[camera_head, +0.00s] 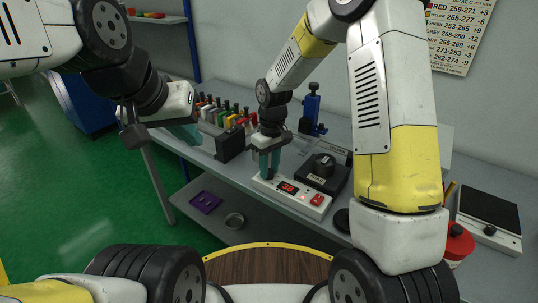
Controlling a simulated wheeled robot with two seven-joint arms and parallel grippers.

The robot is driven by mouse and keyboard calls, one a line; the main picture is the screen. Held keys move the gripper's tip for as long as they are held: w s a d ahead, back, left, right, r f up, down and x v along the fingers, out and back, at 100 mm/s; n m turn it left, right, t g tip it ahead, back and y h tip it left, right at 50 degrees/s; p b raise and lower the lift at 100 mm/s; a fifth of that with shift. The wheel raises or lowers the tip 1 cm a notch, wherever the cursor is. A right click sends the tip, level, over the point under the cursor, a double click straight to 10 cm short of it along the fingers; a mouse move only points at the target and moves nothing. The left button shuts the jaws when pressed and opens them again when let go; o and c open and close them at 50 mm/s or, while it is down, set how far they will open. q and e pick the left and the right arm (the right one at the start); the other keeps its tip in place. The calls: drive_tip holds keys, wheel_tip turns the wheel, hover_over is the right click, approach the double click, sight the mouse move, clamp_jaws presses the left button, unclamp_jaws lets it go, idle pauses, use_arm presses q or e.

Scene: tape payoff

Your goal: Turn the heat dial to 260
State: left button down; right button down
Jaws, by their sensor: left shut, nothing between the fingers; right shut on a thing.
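A white control box (309,200) lies near the table's front edge, with a small red-lit display (287,188) and a red switch (317,199). The display's digits are too small to read surely. My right gripper (267,174) points down with its teal fingers shut at the box's left end. The heat dial appears to be between these fingers, which hide it, so its pointer cannot be seen. My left gripper (188,136) is shut and empty, off to the left by the table's left edge.
A black unit with a round knob (322,164) stands just behind the box. A row of coloured-handled tools (222,112) and a blue stand (312,108) are farther back. A red container (457,243) and a scale-like plate (490,211) are at right. A chart (458,35) hangs on the wall.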

sight(271, 171)
drive_tip(key=m, duration=0.5)
drive_tip(key=shift+m, duration=0.4)
idle(0.4)
drive_tip(key=c, duration=1.1)
unclamp_jaws()
drive_tip(key=r, duration=0.7)
drive_tip(key=shift+d+r, duration=0.2)
drive_tip(key=shift+r, duration=0.2)
